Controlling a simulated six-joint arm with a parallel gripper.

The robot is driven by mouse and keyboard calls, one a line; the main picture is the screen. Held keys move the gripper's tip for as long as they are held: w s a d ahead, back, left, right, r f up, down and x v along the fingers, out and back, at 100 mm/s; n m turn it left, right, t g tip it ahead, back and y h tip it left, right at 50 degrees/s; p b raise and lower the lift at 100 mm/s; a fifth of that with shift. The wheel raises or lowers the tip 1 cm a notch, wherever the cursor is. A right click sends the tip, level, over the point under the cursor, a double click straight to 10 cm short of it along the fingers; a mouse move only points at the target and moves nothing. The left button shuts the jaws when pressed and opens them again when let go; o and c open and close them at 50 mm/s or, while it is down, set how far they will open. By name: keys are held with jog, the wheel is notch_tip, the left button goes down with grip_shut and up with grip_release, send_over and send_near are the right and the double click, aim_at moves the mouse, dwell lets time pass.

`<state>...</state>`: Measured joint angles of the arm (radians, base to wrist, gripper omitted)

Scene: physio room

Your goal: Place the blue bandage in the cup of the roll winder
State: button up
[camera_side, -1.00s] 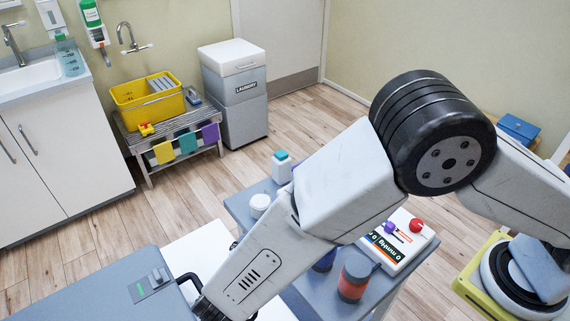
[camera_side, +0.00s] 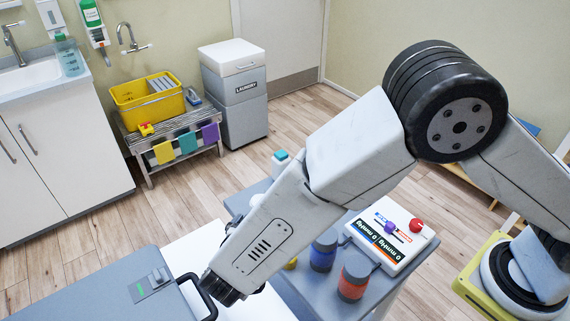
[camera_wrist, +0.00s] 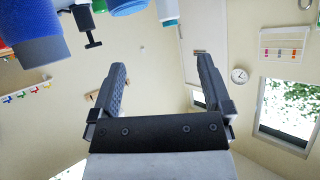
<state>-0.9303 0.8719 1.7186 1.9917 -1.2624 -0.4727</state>
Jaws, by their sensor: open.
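A blue roll (camera_side: 322,252), which looks like the blue bandage, stands upright on the blue-grey trolley (camera_side: 288,290), just right of my forearm. A blue cylinder also shows at the top left of the wrist view (camera_wrist: 38,52); I cannot tell whether it is the same thing. My gripper (camera_wrist: 161,62) is open, with nothing between its fingers in the wrist view. In the side view its fingers are out of sight past the dark end of my arm at the lower left. I cannot make out the roll winder or its cup for certain.
An orange-red roll (camera_side: 353,283) stands in front of the blue one. A blue-topped white bottle (camera_side: 280,163) stands at the trolley's back. A grey surface with a black handle (camera_side: 199,291) lies at lower left.

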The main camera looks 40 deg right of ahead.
jog(key=w+d+r+n+t+y, duration=0.2)
jog(key=w+d+r+n+y, duration=0.3)
jog(key=w+d+r+y, duration=0.3)
jog(key=s+d+f+n+g, duration=0.1)
jog(key=s+d+g, duration=0.3)
jog(key=s+d, duration=0.5)
jog(key=s+d+f+n+g+y, duration=0.1)
jog(key=s+d+f+n+g, duration=0.1)
jog(key=s+d, duration=0.6)
jog(key=s+n+g, duration=0.1)
jog(key=n, duration=0.1)
jog(key=shift+d+n+g, duration=0.3)
jog(key=shift+d+g, duration=0.05)
jog(key=shift+g, duration=0.05)
